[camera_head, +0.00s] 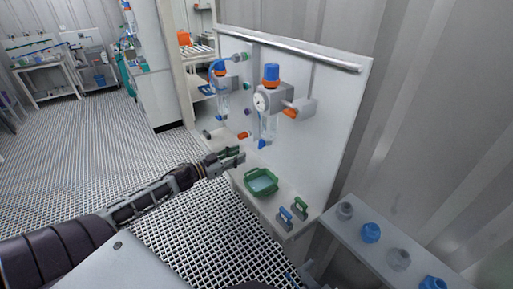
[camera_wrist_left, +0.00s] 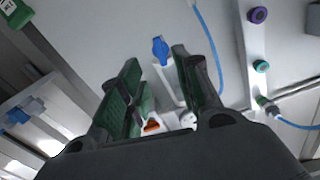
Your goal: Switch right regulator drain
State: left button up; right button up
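The right regulator (camera_head: 268,105) is mounted on the white panel. It has a blue and orange knob, a round gauge, a clear bowl and a blue drain (camera_head: 262,144) at its lower end. My left gripper (camera_head: 240,155) is just below and left of this drain, apart from it. In the left wrist view, the gripper (camera_wrist_left: 160,80) is open and empty. A blue drain piece (camera_wrist_left: 160,48) shows beyond and between its fingers, apparently the right regulator's. An orange part (camera_wrist_left: 152,126) shows nearer the palm. Of my right arm, only unclear parts may show at the bottom edge.
The left regulator (camera_head: 222,90) hangs beside the right one. A shelf (camera_head: 350,232) with grey and blue caps stands at the right.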

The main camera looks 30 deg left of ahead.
aim_at(259, 145)
pick_arm(q)
jog(key=shift+x, duration=4.8)
grip_shut()
